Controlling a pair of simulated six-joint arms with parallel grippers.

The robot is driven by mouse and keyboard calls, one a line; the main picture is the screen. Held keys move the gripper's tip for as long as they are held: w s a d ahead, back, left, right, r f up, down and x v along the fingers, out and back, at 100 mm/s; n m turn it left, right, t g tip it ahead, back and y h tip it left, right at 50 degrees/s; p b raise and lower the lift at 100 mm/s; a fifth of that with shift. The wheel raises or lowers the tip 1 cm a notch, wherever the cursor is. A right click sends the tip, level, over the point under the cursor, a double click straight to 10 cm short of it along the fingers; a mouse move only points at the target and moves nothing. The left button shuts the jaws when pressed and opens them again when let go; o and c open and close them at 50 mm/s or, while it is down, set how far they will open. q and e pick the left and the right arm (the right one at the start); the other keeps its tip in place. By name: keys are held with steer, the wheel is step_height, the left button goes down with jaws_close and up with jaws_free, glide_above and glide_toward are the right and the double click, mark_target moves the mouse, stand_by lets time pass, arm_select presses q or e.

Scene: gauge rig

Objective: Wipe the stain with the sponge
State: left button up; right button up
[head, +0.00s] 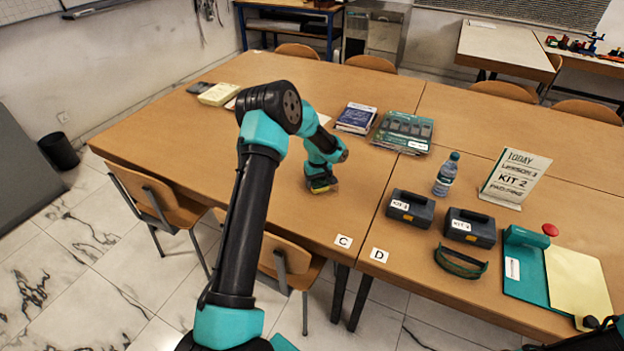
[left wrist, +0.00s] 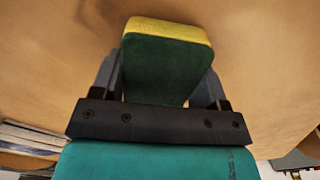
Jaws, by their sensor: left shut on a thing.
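The sponge (left wrist: 165,65) is a block with a dark green body and a yellow layer at its far end. My left gripper (left wrist: 160,88) is shut on it, with one finger on each side. In the head view my left gripper (head: 321,180) is low over the wooden table, left of the C label. Only a little of the sponge (head: 327,189) shows there, and I cannot tell whether it touches the table. A faint darker patch (left wrist: 65,14) shows at the upper left of the wrist view; I cannot tell whether it is the stain or a shadow. My right gripper is out of view.
Books (head: 356,118) and a green pack (head: 403,132) lie behind the gripper. Two dark cases (head: 411,209), a bottle (head: 447,174), a sign (head: 515,178) and goggles (head: 461,263) stand to the right. The table left and in front of the gripper is clear.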

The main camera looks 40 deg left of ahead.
mark_target(327, 184)
arm_select(q)
steer(key=shift+d+f, duration=0.2)
steer(key=shift+d, duration=0.3)
steer(key=shift+w+d+r, duration=0.15)
steer(key=shift+d, duration=0.2)
steer(key=shift+w+d+r, duration=0.1)
steer(key=shift+w+d, duration=0.05)
steer(key=shift+d, duration=0.4)
steer(key=shift+w+d, duration=0.1)
steer(key=shift+d, duration=0.85)
steer(key=shift+w+d, duration=0.15)
steer(key=shift+d, duration=0.2)
steer(key=shift+w+d, duration=0.2)
steer(key=shift+d, duration=0.9)
steer(key=shift+w+d, duration=0.15)
steer(key=shift+d, duration=0.6)
steer(key=shift+a, duration=0.5)
steer(key=shift+s+a, duration=0.45)
steer(key=shift+a, duration=1.8)
steer(key=shift+s+a, duration=0.5)
steer(key=shift+a, duration=1.7)
steer(key=shift+s+a, duration=0.45)
steer(key=shift+a, duration=1.8)
step_height(327, 184, up, 8)
steer(key=shift+d, duration=0.15)
